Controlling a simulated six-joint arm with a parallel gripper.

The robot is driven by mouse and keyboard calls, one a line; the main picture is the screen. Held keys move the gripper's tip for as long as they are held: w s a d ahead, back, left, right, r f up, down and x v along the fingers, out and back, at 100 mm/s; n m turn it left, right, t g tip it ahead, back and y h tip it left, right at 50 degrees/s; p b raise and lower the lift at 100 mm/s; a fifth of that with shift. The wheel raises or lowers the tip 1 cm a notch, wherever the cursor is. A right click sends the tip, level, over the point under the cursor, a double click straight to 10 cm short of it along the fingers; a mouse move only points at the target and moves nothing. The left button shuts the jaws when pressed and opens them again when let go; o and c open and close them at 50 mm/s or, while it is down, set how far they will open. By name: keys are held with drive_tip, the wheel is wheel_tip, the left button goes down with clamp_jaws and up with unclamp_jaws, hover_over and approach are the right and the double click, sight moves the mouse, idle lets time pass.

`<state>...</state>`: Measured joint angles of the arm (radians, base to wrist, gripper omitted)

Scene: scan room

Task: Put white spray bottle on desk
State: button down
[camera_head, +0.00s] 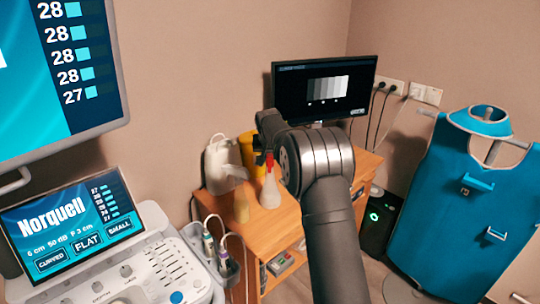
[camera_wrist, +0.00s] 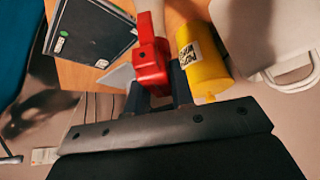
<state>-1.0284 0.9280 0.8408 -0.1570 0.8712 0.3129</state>
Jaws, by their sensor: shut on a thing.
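The white spray bottle (camera_head: 270,190) has a pale cone-shaped body and a red spray head. In the head view it is upright at the wooden desk's (camera_head: 288,222) left part; I cannot tell whether its base touches the top. In the wrist view its red head (camera_wrist: 150,68) sits between the dark fingers of my gripper (camera_wrist: 158,84), which is shut on it. My own arm hides most of the gripper and part of the desk in the head view.
A monitor (camera_head: 325,88) stands behind. An ultrasound console (camera_head: 150,265) is at left, a teal apron (camera_head: 465,200) at right.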

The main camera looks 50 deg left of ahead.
idle(0.3)
drive_tip(key=c, duration=1.3)
unclamp_jaws()
drive_tip(key=shift+f, duration=0.1)
drive_tip(key=shift+o, duration=0.2)
drive_tip(key=shift+r, duration=0.3)
drive_tip(key=v, duration=1.1)
drive_tip(key=shift+s+d+r, duration=0.2)
drive_tip(key=shift+r, duration=0.05)
drive_tip(key=shift+f, duration=0.1)
